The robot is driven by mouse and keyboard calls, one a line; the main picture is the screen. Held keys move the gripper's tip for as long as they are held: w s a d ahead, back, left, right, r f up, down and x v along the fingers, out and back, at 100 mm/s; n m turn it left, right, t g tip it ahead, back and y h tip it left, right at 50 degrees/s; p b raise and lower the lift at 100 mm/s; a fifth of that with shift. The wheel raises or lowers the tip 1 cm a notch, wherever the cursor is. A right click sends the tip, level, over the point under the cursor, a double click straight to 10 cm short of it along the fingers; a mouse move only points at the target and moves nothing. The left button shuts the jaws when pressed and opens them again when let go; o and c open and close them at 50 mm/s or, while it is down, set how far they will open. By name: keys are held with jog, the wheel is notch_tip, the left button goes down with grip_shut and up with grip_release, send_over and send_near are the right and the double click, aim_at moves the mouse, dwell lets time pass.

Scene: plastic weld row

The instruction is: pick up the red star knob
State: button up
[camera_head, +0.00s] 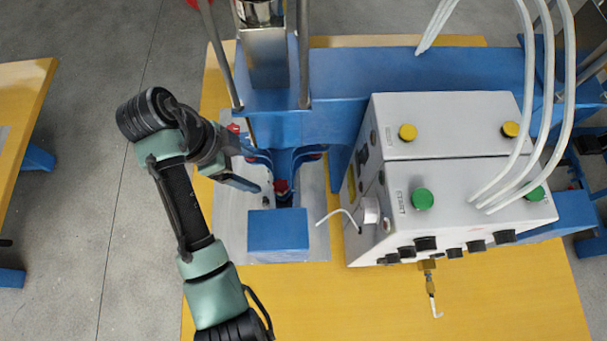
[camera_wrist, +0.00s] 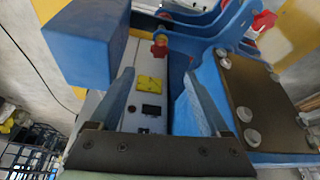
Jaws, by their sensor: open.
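A red star-shaped knob (camera_wrist: 264,20) shows at the upper right of the wrist view, beside blue machine arms. A smaller red knob (camera_wrist: 160,47) sits nearer the middle, ahead of the gap between my fingers. In the head view a red knob (camera_head: 282,186) shows just behind the blue block (camera_head: 278,232), and I cannot tell its star shape there. My gripper (camera_wrist: 160,82) is open and empty, apart from both knobs. In the head view my gripper (camera_head: 258,178) is just left of the red knob, pointing right.
The blue block (camera_wrist: 90,40) is close to my finger at the left of the wrist view. A metal plate with bolts (camera_wrist: 250,100) lies close on the right. A grey control box (camera_head: 450,130) with buttons stands right of the work area.

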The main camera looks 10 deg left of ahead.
jog(key=b, duration=0.7)
send_near(282, 187)
notch_tip(282, 187, down, 3)
jog(key=shift+d+r, duration=0.15)
jog(key=b+x, duration=0.2)
jog(key=x, duration=0.1)
jog(key=shift+w+d+r+b, duration=0.1)
jog(key=shift+d+r+b, duration=0.1)
jog(key=shift+b, duration=0.2)
jog(key=shift+w+d+f, duration=0.1)
jog(key=shift+d+f, duration=0.15)
jog(key=shift+f, duration=0.1)
jog(key=shift+w+d+f+p, duration=0.1)
jog(key=shift+d+f+p, duration=0.1)
jog(key=shift+f+p, duration=0.35)
jog(key=shift+f, duration=0.15)
grip_shut()
